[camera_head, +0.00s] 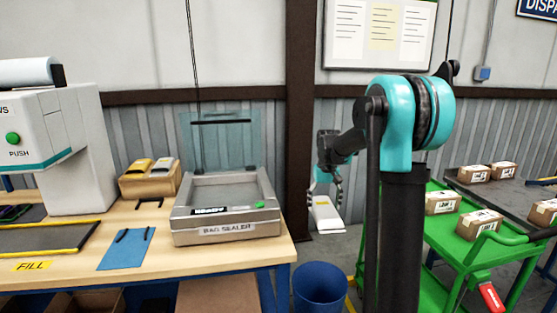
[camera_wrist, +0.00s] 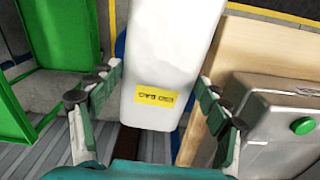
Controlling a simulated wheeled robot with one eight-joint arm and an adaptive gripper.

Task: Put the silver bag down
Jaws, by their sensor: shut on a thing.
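The silver bag (camera_head: 325,215) looks pale, almost white, and hangs below my gripper (camera_head: 325,190) in the head view. In the wrist view the bag (camera_wrist: 172,50) fills the middle and carries a yellow label near its close end. The fingers of my gripper (camera_wrist: 160,88) are on both sides of the bag, shut on it. The bag is in the air between the workbench and the green cart. Its far end runs out of the top of the wrist view.
The green cart (camera_head: 432,240) carries cartons (camera_head: 442,203). More cartons lie on a dark surface (camera_head: 510,193) behind.

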